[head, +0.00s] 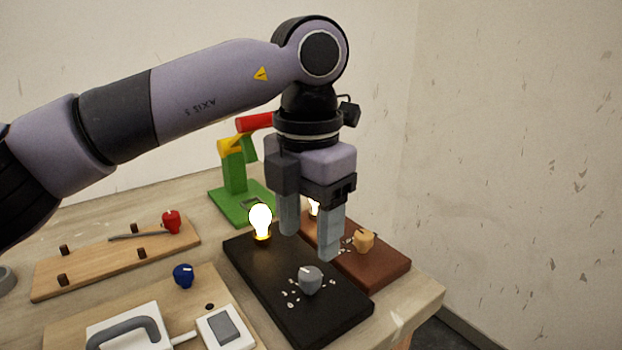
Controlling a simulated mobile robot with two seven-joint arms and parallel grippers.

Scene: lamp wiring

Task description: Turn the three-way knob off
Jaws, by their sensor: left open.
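A grey knob (310,280) with white marks around it sits on a black board (262,285). A lit bulb (261,220) stands at that board's far end. An orange knob (364,240) with pale marks beside it sits on a brown board (385,268) to the right. A second lit bulb (314,208) there is partly hidden behind my fingers. Which knob is the three-way one I cannot tell for certain. My left gripper (309,245) points down, open and empty, above and behind the grey knob. My right gripper is out of view.
A wooden board (120,262) with a red knob (171,222) lies at left. Nearer are a blue knob (183,275) and a white switch (226,328). A green stand (233,175) with a red-topped arm is behind. The table's right edge is close to the brown board.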

